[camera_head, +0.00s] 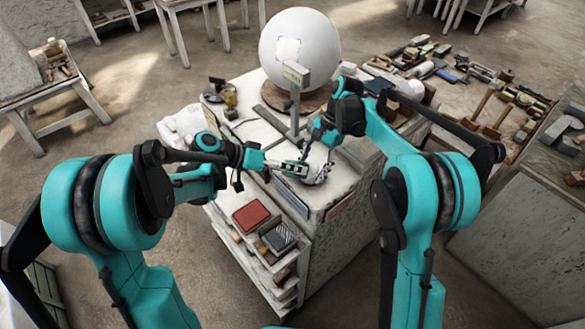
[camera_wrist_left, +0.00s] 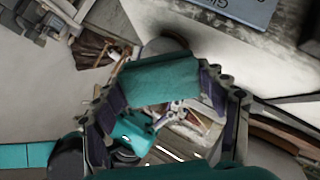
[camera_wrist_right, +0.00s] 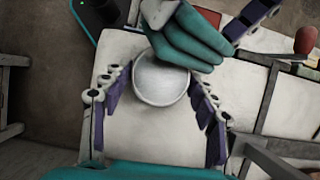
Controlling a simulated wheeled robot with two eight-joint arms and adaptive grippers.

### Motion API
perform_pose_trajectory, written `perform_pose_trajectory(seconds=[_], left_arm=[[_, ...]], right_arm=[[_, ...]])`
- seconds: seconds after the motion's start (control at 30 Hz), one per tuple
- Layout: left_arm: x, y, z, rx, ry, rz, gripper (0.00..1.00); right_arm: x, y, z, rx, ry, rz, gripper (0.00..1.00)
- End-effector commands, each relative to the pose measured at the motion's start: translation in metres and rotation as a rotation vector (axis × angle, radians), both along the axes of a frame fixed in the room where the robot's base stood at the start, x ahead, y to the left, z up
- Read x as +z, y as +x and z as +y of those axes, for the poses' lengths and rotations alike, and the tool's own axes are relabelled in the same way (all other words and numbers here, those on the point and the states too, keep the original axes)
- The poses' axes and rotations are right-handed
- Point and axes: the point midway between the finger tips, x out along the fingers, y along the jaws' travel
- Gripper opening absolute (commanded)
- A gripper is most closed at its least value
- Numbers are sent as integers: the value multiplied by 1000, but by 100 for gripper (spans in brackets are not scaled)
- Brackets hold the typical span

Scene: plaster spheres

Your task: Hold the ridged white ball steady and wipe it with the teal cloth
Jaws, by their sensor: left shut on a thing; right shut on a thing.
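The white ball (camera_wrist_right: 160,80) sits between the fingers of my right gripper (camera_head: 318,150), which is shut on it near the front of the worktop. Its ridges are hard to make out; in the head view it is small and partly covered. My left gripper (camera_head: 285,168) is shut on the teal cloth (camera_wrist_left: 162,82), which spans between its fingers in the left wrist view. In the right wrist view the cloth (camera_wrist_right: 190,36) is folded and overlaps the ball's upper right edge. I cannot tell whether it presses on the ball.
A large white sphere (camera_head: 300,45) stands at the back of the worktop. A slim post (camera_head: 295,108) with a small head rises just behind my grippers. A red block (camera_head: 251,215) and a dark striped block (camera_head: 280,237) lie on the shelf unit in front. Tools crowd the right.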

Motion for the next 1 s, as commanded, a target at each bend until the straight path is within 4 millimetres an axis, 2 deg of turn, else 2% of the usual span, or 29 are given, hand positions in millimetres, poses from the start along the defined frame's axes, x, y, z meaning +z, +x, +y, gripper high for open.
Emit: perform_pose_trajectory(seconds=[0.53,1.0], left_arm=[[-18,15,13,0,0,0,44],[-3,2,1,-2,-1,1,44]], right_arm=[[0,0,0,0,2,0,34],[0,0,1,1,2,-1,34]])
